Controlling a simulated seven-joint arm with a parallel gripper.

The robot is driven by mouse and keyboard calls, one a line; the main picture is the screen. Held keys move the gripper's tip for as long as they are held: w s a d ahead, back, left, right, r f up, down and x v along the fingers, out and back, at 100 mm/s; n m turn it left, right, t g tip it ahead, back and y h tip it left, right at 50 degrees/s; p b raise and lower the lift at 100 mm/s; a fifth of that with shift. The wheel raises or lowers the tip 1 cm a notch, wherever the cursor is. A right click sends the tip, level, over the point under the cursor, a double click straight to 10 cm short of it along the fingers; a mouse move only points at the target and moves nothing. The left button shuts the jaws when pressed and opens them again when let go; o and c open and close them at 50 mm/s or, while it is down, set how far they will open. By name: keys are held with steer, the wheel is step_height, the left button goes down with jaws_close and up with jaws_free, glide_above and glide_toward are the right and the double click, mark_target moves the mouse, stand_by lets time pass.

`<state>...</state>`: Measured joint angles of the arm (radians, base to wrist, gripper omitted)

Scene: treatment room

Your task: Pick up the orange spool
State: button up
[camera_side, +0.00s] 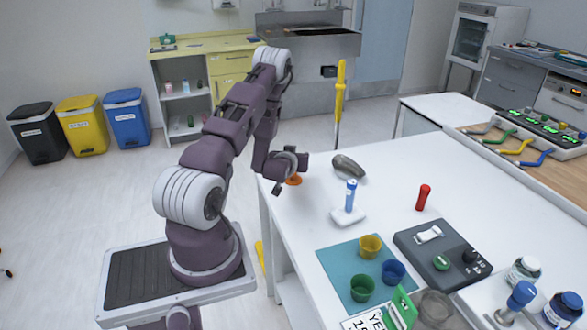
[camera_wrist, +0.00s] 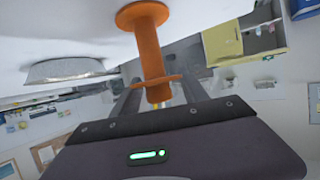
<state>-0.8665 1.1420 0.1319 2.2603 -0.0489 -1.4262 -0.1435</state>
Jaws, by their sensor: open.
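The orange spool (camera_side: 293,181) stands on the white table near its left edge, mostly hidden behind my gripper in the side view. My gripper (camera_side: 293,174) is at the spool, low over the table. In the wrist view my two grey fingers (camera_wrist: 160,82) are apart, one on each side of the stem. I cannot tell whether either finger touches it.
A blue-topped item on a white base (camera_side: 348,216) and a red cylinder (camera_side: 423,197) stand farther right. Several cups stand on a teal mat (camera_side: 335,262).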

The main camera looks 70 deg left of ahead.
steer(key=c, duration=0.9)
steer(key=shift+d+f, duration=0.1)
jaws_close()
